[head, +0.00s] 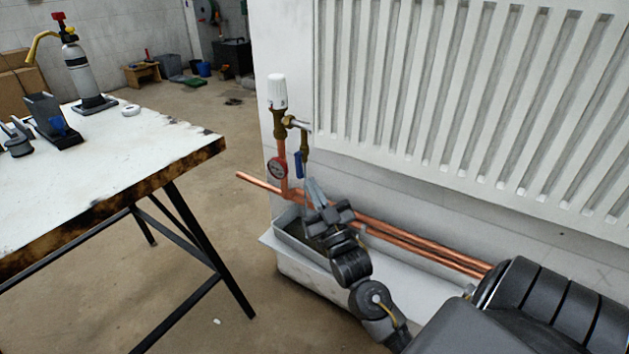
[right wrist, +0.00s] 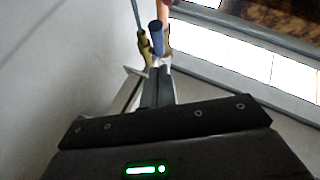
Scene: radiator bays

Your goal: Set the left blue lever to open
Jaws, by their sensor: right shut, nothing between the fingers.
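The blue lever (head: 299,164) hangs down from the brass valve on the copper pipe, at the left end of the white radiator (head: 470,95). It also shows in the right wrist view as a blue handle (right wrist: 156,38) just beyond the fingertips. My right gripper (head: 313,186) is shut and empty, its fingers pointing up just below and beside the lever. Its closed fingers also show in the right wrist view (right wrist: 158,75). Whether the fingertips touch the lever I cannot tell. My left gripper is not in view.
A white-capped thermostatic valve (head: 277,92) and a red-rimmed gauge (head: 278,168) are close by. Copper pipes (head: 420,246) run low along the wall above a grey tray (head: 290,232). A workbench (head: 150,160) with a gas torch (head: 80,65) stands at left, with open floor between.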

